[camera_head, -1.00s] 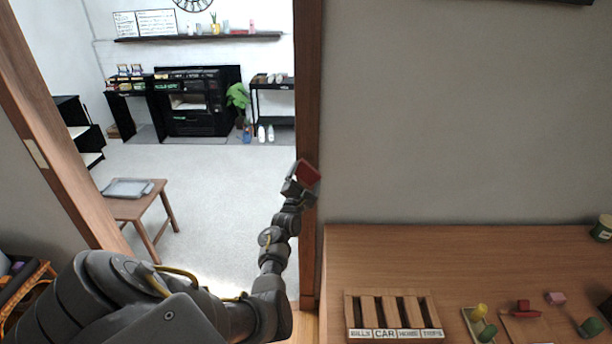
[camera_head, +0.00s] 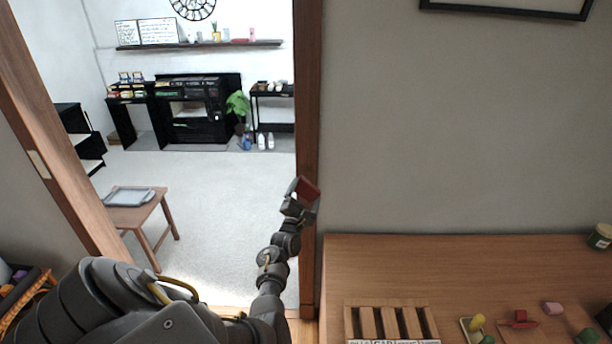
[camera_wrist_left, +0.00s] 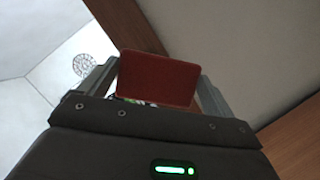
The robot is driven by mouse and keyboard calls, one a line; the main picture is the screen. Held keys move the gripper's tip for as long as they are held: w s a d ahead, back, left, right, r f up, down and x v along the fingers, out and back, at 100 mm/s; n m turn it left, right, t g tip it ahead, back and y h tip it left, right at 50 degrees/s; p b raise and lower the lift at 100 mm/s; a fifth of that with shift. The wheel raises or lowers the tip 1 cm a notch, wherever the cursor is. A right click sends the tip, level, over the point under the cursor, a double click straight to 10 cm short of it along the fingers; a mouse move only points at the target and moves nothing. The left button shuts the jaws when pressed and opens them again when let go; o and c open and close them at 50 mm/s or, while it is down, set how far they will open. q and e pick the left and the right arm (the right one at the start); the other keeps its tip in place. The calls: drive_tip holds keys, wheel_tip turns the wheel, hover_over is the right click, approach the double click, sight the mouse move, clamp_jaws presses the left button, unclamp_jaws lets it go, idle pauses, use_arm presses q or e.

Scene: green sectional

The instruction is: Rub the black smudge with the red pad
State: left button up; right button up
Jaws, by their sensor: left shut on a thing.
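My left gripper (camera_head: 299,199) is shut on the red pad (camera_head: 308,190) and holds it up in front of the right door post. In the left wrist view the red pad (camera_wrist_left: 158,78) sits between the two fingers (camera_wrist_left: 158,90), its flat face toward the camera. I cannot tell from these frames whether the pad touches the post or is apart from it. The black smudge cannot be made out in either view. My right gripper is not in view.
A wooden table (camera_head: 390,270) at lower right bears a slotted wooden box (camera_head: 433,321) and several small coloured pieces. A stool (camera_head: 150,214) stands through the doorway.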

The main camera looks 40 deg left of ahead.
use_arm(q)
drive_tip(key=shift+w+a+b, duration=0.35)
drive_tip(key=shift+w+b, duration=0.05)
drive_tip(key=shift+b, duration=0.2)
drive_tip(key=w+a+b, duration=0.2)
drive_tip(key=b, duration=0.1)
drive_tip(key=shift+w+a+f, duration=0.2)
drive_tip(key=shift+w, duration=0.2)
drive_tip(key=shift+w+a+r+b, duration=0.1)
drive_tip(key=shift+w+a+b, duration=0.35)
drive_tip(key=shift+b, duration=0.2)
drive_tip(key=shift+w+a+r, duration=0.1)
drive_tip(key=shift+w+a, duration=0.1)
drive_tip(key=shift+w, duration=0.15)
drive_tip(key=shift+w+a+b, duration=0.65)
drive_tip(key=shift+w+b, duration=0.15)
drive_tip(key=shift+b, duration=0.55)
drive_tip(key=shift+r, duration=0.1)
